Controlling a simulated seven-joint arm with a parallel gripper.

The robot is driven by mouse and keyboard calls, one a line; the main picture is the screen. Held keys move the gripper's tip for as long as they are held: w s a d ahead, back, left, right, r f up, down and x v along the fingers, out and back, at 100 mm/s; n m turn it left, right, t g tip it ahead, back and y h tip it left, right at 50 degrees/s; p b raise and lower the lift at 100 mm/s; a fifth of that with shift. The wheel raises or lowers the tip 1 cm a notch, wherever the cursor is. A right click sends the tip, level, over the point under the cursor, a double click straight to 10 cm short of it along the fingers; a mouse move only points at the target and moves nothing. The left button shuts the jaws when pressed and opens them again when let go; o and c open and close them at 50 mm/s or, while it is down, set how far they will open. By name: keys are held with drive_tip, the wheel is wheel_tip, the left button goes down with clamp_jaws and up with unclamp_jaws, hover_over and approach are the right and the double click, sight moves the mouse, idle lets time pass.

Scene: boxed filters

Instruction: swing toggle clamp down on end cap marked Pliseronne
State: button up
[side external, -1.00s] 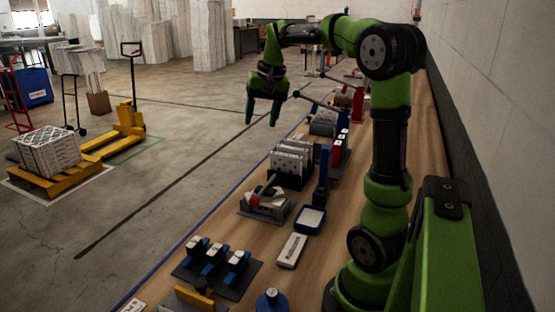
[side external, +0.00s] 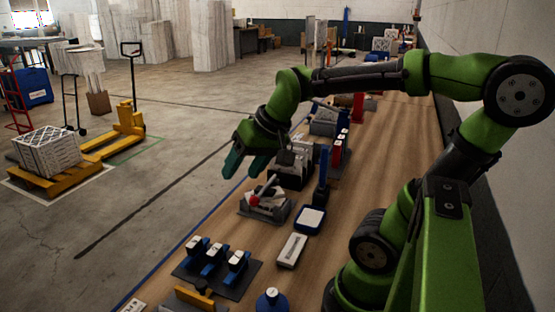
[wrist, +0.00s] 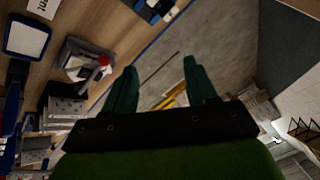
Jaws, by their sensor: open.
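The toggle clamp (side external: 266,206) is a grey fixture with a red-tipped handle, on the wooden bench. It also shows in the wrist view (wrist: 82,66), left of my fingers, with its red tip facing them. A pale piece sits in the fixture; I cannot tell whether it is an end cap. No Pliseronne marking is legible. My gripper (side external: 241,168) is open and empty, in the air above and to the left of the clamp in the side view. In the wrist view its fingers (wrist: 160,66) are spread, with floor behind them.
A dark rack of pale panels (side external: 291,166) stands behind the clamp. A blue-rimmed tray (side external: 310,219) and a pale block (side external: 291,250) lie to its right and front. Several blue-and-white parts (side external: 213,255) sit on a dark plate nearer the camera. The bench edge is left.

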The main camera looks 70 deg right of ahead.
drive_tip(key=s+a+n+t+y, duration=0.1)
drive_tip(key=s+a+n, duration=0.1)
drive_tip(key=s+a, duration=0.2)
drive_tip(key=shift+s+a+f+n, duration=0.25)
drive_tip(key=shift+a+f+n, duration=0.15)
drive_tip(key=shift+a, duration=1.05)
drive_tip(key=shift+d+f, duration=0.1)
drive_tip(key=shift+f, duration=0.05)
drive_tip(key=c, duration=0.4)
drive_tip(key=shift+m+g, duration=0.7)
drive_tip(key=shift+m, duration=0.1)
drive_tip(key=w+d, duration=0.1)
drive_tip(key=d+f, duration=0.1)
drive_tip(key=w+d, duration=0.1)
drive_tip(key=shift+w+d+f, duration=0.1)
drive_tip(key=shift+w+f, duration=0.25)
clamp_jaws()
drive_tip(key=w+d+f+m+g, duration=0.2)
drive_tip(key=d, duration=0.4)
drive_tip(key=w+d+f+m+g+h, duration=0.1)
drive_tip(key=w+d+m, duration=0.1)
drive_tip(key=d, duration=0.4)
drive_tip(key=w+d+f+m+g, duration=0.2)
drive_tip(key=w+d, duration=0.1)
drive_tip(key=d, duration=0.2)
drive_tip(key=shift+w+d+f+g+h, duration=0.3)
drive_tip(key=shift+d, duration=0.1)
drive_tip(key=shift+f, duration=2.65)
